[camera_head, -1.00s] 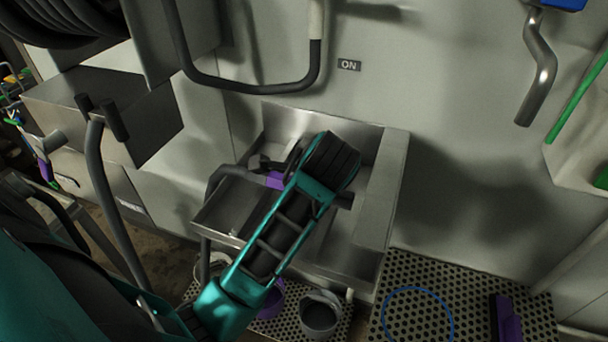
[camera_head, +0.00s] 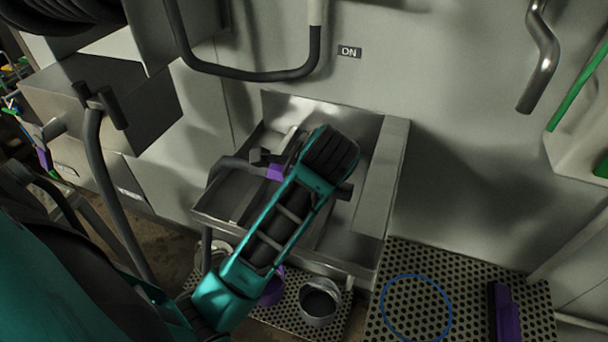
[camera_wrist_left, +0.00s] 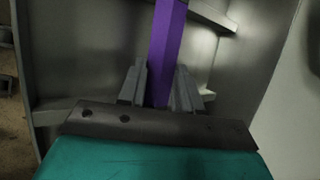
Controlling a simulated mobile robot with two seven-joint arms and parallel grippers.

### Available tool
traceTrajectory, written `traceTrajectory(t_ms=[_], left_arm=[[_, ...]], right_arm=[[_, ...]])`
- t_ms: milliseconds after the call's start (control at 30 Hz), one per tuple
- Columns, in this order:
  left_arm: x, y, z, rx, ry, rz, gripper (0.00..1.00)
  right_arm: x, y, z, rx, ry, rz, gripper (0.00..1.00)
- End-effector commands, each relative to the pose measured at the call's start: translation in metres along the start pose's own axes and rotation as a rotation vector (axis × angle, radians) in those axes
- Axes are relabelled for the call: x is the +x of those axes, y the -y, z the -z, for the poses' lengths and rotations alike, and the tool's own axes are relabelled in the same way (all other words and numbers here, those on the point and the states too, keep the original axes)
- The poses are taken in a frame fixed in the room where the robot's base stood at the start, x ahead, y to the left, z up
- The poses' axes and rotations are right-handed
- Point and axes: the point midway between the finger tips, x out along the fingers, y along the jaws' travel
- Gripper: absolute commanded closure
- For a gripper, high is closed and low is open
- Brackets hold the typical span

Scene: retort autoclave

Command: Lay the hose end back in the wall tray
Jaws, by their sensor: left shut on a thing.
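The metal wall tray (camera_head: 382,190) is fixed low on the pale wall, with a raised back and ribs inside. My left gripper (camera_head: 268,165) is over the left part of the tray, shut on the purple grip of the hose end (camera_head: 276,172). In the left wrist view the purple grip (camera_wrist_left: 166,50) stands between the two grey fingers (camera_wrist_left: 160,90). The dark hose (camera_head: 232,163) runs left from the gripper and drops over the tray's left side. My wrist hides part of the tray, and I cannot tell whether the hose end touches it. My right gripper is not in view.
A grey bucket (camera_head: 319,303) and a partly hidden purple one (camera_head: 272,291) stand below the tray on perforated mats. A blue hoop (camera_head: 416,308) and a purple-edged tool (camera_head: 507,312) are at lower right. A black looped pipe (camera_head: 250,74) hangs above the tray.

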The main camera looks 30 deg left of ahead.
Motion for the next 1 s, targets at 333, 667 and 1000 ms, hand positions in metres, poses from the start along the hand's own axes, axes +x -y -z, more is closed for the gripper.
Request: traceTrajectory(t_ms=[333, 667, 1000], left_arm=[[0.004, -0.0022, 0.0013, 0.0, 0.001, 0.001, 1.0], [0.0047, -0.0027, 0.0016, 0.0, 0.001, 0.001, 0.41], [0.0049, -0.0028, 0.0019, 0.001, 0.0, -0.002, 0.37]], right_arm=[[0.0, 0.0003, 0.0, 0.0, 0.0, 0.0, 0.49], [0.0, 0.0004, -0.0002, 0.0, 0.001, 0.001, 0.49], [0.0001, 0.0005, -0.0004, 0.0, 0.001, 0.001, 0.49]])
